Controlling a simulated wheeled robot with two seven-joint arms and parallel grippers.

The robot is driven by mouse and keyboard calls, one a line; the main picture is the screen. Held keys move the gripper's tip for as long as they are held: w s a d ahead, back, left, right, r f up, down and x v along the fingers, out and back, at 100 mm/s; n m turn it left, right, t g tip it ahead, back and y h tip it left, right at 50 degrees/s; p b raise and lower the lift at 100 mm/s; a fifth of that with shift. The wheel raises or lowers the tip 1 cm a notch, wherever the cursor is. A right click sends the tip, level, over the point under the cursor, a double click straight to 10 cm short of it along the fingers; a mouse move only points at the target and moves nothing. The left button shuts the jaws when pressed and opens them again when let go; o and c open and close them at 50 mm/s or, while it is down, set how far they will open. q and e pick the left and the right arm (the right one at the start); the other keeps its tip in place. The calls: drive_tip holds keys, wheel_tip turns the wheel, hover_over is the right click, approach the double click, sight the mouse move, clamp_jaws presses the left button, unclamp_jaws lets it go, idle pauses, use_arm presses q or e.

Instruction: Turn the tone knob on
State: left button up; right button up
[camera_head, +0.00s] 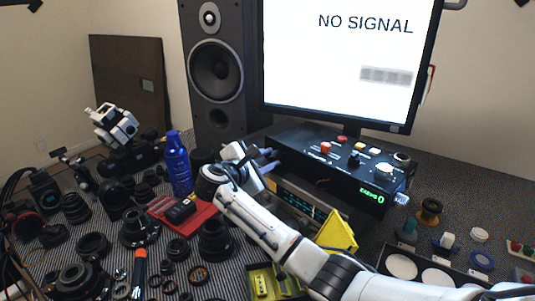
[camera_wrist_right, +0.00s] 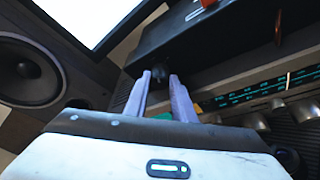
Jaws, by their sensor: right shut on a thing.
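My right gripper (camera_head: 268,160) reaches in from the lower right to the left end of the radio (camera_head: 303,205), under the black control box. In the right wrist view my right gripper (camera_wrist_right: 160,82) has its two pale fingers on either side of a dark round knob (camera_wrist_right: 157,66) and is shut on it. No label is readable there, so I cannot tell by name that it is the tone knob. The radio's lit dial (camera_wrist_right: 262,96) is to the right of the fingers, with several silver knobs (camera_wrist_right: 278,115) below it. My left gripper does not show.
The black control box (camera_head: 325,165) stands above the radio. A monitor (camera_head: 345,65) and a speaker (camera_head: 217,75) are behind. A blue bottle (camera_head: 178,165) and a red tray (camera_head: 205,215) are left of my gripper. Lens parts crowd the left of the table.

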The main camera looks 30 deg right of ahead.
drive_tip(key=shift+s+f+m+t, duration=0.1)
drive_tip(key=shift+f+m+t, duration=0.1)
drive_tip(key=shift+m+t, duration=0.35)
drive_tip(key=shift+f+m+t+b, duration=0.15)
drive_tip(key=shift+m+t+b, duration=0.1)
drive_tip(key=shift+m+b, duration=0.7)
drive_tip(key=shift+s+m+t+h+b, duration=0.1)
drive_tip(key=shift+m+t+h+b, duration=0.25)
drive_tip(key=shift+m+b, duration=0.35)
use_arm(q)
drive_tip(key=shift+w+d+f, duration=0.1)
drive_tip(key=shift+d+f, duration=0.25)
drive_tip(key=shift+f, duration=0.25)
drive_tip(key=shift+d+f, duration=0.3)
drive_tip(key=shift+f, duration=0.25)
use_arm(e)
drive_tip(key=shift+m, duration=0.3)
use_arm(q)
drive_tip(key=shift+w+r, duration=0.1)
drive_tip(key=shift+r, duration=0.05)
use_arm(e)
drive_tip(key=o, duration=1.1)
drive_tip(key=shift+c, duration=0.2)
